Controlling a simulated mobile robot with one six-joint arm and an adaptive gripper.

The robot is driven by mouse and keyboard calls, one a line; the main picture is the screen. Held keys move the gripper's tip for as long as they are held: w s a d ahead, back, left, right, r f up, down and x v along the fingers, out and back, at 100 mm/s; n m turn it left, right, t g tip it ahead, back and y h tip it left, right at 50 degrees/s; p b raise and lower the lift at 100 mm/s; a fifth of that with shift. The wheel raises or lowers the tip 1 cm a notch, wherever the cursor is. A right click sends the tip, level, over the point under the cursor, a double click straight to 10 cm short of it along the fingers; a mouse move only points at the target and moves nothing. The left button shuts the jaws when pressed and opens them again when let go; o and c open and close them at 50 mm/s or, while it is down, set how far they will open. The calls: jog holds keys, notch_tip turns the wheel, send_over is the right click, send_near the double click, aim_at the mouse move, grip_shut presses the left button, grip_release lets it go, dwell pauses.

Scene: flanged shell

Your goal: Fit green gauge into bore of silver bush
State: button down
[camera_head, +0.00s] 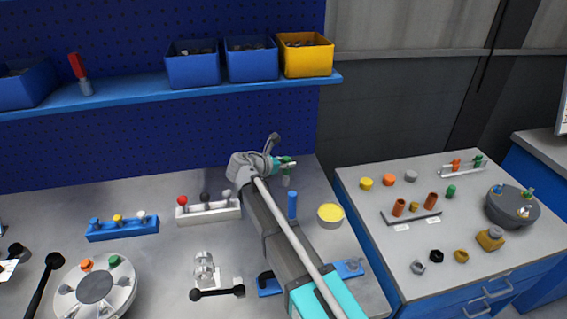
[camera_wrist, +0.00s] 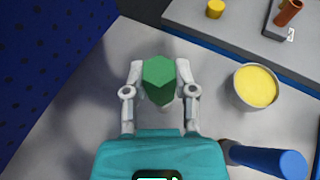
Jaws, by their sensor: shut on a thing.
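My gripper (camera_head: 285,164) is shut on the green gauge (camera_head: 287,160), above the far right part of the left bench. In the wrist view the gauge (camera_wrist: 159,80) shows a green hexagonal head between the two fingers of my gripper (camera_wrist: 161,88). A slim grey part hangs below the green in the head view and looks like the gauge's lower end. A shiny silver ring-like piece (camera_head: 204,266) stands on a pale base at the front of the left bench. It may be the silver bush; I cannot tell for sure, and its bore is not clear.
A blue upright cylinder (camera_head: 292,205) and a yellow-topped round tin (camera_head: 330,214) stand close to my arm. A white rack (camera_head: 208,212) with knobbed pins is to the left. The right bench (camera_head: 360,230) holds several small parts. A shelf (camera_head: 130,92) with bins is behind.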

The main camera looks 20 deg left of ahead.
jog(key=shift+r+p, duration=1.4)
jog(key=shift+r, duration=0.4)
